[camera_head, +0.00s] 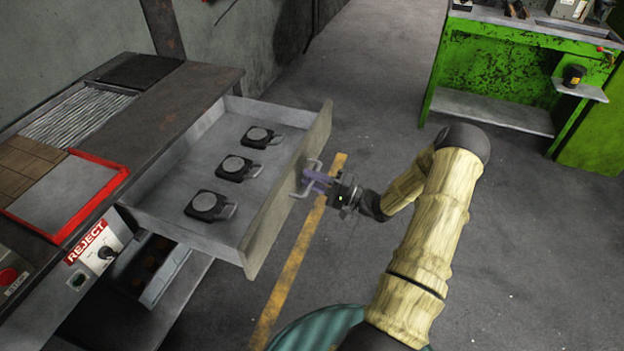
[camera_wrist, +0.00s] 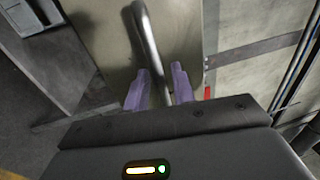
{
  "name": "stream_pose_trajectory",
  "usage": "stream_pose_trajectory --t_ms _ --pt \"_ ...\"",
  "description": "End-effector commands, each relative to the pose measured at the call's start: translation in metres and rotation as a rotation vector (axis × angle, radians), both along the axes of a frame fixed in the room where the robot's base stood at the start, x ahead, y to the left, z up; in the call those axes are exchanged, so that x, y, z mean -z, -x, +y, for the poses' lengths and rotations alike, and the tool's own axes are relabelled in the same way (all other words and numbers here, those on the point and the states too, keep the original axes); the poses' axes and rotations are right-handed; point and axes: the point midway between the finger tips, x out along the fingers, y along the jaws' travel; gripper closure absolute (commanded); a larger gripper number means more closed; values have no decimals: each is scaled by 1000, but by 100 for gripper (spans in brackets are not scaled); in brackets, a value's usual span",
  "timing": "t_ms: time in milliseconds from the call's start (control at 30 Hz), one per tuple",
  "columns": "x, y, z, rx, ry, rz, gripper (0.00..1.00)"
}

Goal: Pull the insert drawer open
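The insert drawer (camera_head: 185,205) is a grey tray that stands well out from the bench on the left. Several dark inserts with round light tops and small loops lie inside it, including a middle one (camera_head: 237,168). Its front panel (camera_head: 290,195) carries a metal bar handle (camera_head: 306,189). In the wrist view the handle (camera_wrist: 149,40) runs down between the two purple fingers. My gripper (camera_head: 316,181) is at the handle, its fingers on either side of the bar. In the wrist view the fingers (camera_wrist: 160,84) stand apart, with a gap visible beside the bar.
The bench has a red-edged tray (camera_head: 95,207) and a REJECT panel (camera_head: 90,242). A lower bin (camera_head: 165,277) sits under the drawer. A green workbench (camera_head: 510,70) stands at the far right. The floor right of the drawer is clear, with a yellow line (camera_head: 300,250).

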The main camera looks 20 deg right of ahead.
Motion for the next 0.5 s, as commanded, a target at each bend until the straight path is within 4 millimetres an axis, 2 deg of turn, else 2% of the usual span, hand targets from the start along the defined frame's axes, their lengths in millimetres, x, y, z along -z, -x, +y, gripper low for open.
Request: stream_pose_trajectory --t_ms 300,500 --pt "0 1 0 -1 -1 0 75" --pt "4 14 -15 1 0 0 75"
